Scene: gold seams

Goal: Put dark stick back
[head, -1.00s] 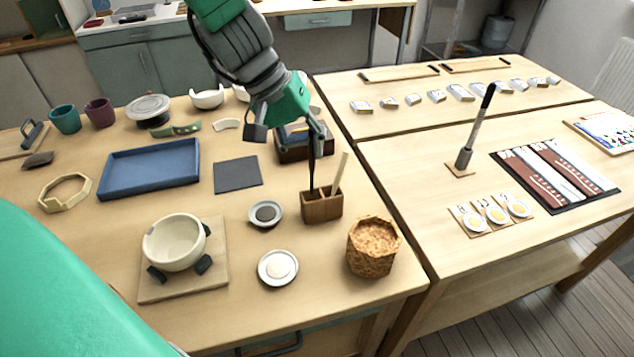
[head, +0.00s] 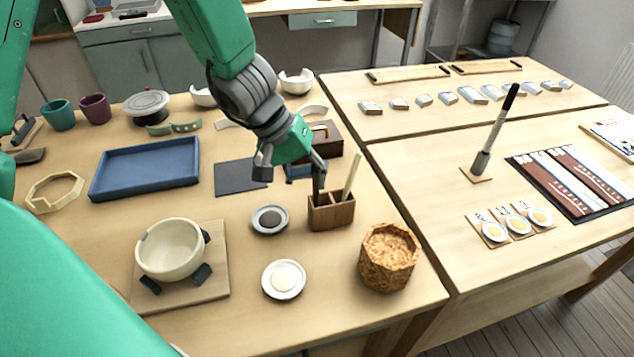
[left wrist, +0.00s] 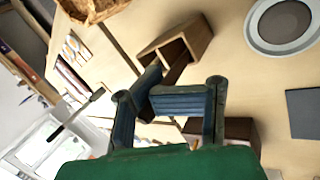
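The dark stick (head: 316,196) stands in the left slot of a small wooden holder (head: 331,218), mostly hidden by my fingers. My left gripper (head: 319,188) is just above that slot, pointing down, and appears shut on the stick's upper part. In the left wrist view the dark stick (left wrist: 178,72) runs from between my fingers (left wrist: 150,95) into the holder (left wrist: 199,37). A pale stick (head: 351,177) leans in the other slot. My right gripper is not in view.
A cream bowl (head: 170,249) sits on a board.

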